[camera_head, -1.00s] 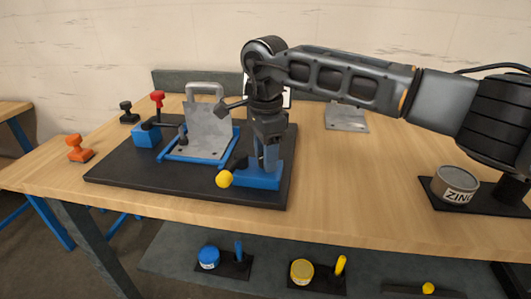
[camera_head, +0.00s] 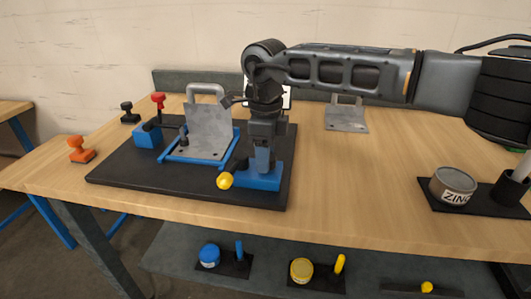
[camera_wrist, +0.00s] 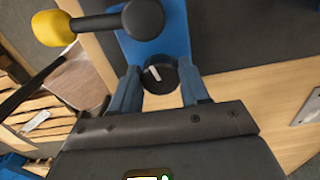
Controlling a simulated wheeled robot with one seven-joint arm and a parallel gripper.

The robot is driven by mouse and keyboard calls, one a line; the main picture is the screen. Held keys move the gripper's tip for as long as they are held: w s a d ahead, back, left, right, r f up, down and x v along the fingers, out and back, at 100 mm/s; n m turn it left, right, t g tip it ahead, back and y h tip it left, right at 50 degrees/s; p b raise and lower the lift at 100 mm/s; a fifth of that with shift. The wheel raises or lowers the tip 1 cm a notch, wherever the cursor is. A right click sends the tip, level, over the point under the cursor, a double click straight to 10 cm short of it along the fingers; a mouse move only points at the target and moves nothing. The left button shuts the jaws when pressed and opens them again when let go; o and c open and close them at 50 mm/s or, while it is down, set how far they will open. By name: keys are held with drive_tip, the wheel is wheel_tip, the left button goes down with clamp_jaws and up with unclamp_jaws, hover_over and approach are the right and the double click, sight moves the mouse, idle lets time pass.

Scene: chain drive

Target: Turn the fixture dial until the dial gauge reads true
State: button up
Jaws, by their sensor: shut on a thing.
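The fixture dial (camera_wrist: 158,74) is a black round knob with a white mark, set on a blue block (camera_wrist: 172,42). The block also shows in the head view (camera_head: 262,183) at the front right of the dark plate. My gripper (camera_wrist: 160,88) points down, with its blue fingers on either side of the dial, shut on it. In the head view my gripper (camera_head: 262,165) stands over the block and hides the dial. I cannot make out a dial gauge; a white panel (camera_head: 287,97) behind my wrist is mostly hidden.
A metal plate with a handle (camera_head: 208,128) stands in a blue frame on the dark base plate (camera_head: 130,182). A red-topped clamp (camera_head: 157,103) is at left, a zinc tin (camera_head: 453,185) at right.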

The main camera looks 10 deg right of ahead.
drive_tip(key=shift+m, duration=0.6)
drive_tip(key=o, duration=1.1)
drive_tip(key=shift+c, duration=0.2)
wheel_tip(320, 180, up, 8)
drive_tip(key=shift+f+b, duration=0.1)
drive_tip(key=shift+b, duration=0.25)
drive_tip(key=shift+w, duration=0.1)
